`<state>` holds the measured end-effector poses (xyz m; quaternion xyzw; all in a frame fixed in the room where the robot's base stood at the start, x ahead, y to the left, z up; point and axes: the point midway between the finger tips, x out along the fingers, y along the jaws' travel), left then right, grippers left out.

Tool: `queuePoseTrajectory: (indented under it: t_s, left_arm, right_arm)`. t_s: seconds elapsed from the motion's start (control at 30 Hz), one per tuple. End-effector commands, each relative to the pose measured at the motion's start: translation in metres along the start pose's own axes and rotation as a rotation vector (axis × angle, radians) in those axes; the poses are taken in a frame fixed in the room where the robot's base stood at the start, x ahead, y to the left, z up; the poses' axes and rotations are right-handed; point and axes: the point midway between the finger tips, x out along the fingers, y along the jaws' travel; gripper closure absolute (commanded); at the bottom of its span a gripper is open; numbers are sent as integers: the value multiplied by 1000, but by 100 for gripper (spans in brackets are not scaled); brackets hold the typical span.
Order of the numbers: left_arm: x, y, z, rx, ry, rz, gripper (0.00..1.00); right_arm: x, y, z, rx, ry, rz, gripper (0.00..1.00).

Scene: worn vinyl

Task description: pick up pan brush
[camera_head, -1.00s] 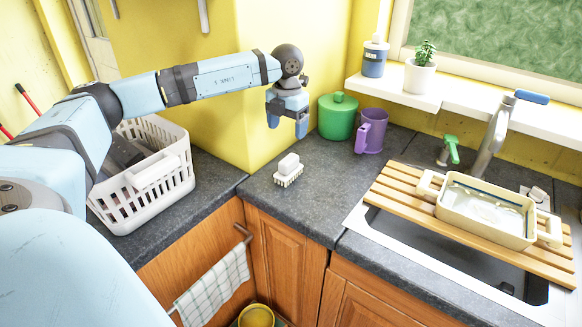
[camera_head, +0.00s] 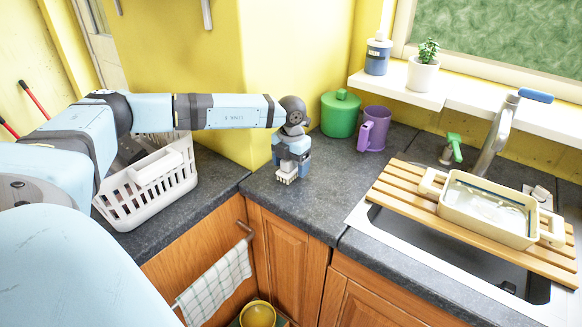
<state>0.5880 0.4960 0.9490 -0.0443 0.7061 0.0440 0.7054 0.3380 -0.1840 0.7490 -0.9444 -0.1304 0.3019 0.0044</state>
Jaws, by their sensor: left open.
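The pan brush (camera_head: 287,177) is a small white block with pale bristles, standing on the dark counter near the inner corner. My left gripper (camera_head: 289,168) points down over it, with its fingers at either side of the brush. The jaws are open. The gripper hides much of the brush, and I cannot tell whether the fingers touch it. My right gripper is not in view.
A green lidded pot (camera_head: 340,114) and a purple mug (camera_head: 373,130) stand right of the gripper. A white basket (camera_head: 150,193) is at the left. A cream dish (camera_head: 487,212) rests on a wooden rack (camera_head: 411,208) over the sink. The front counter is clear.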

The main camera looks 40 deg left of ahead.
Motion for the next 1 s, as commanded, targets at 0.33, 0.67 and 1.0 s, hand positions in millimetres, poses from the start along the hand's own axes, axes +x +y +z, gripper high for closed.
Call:
queuePoseTrajectory:
  t_s: [0.33, 0.67, 1.0]
  left_arm:
    - [0, 0, 0, 0, 0, 0, 60]
    - [-1, 0, 0, 0, -1, 0, 76]
    - [-30, 0, 0, 0, -4, -1, 76]
  right_arm:
    - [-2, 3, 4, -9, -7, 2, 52]
    - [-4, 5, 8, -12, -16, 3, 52]
    - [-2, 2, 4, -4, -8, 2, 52]
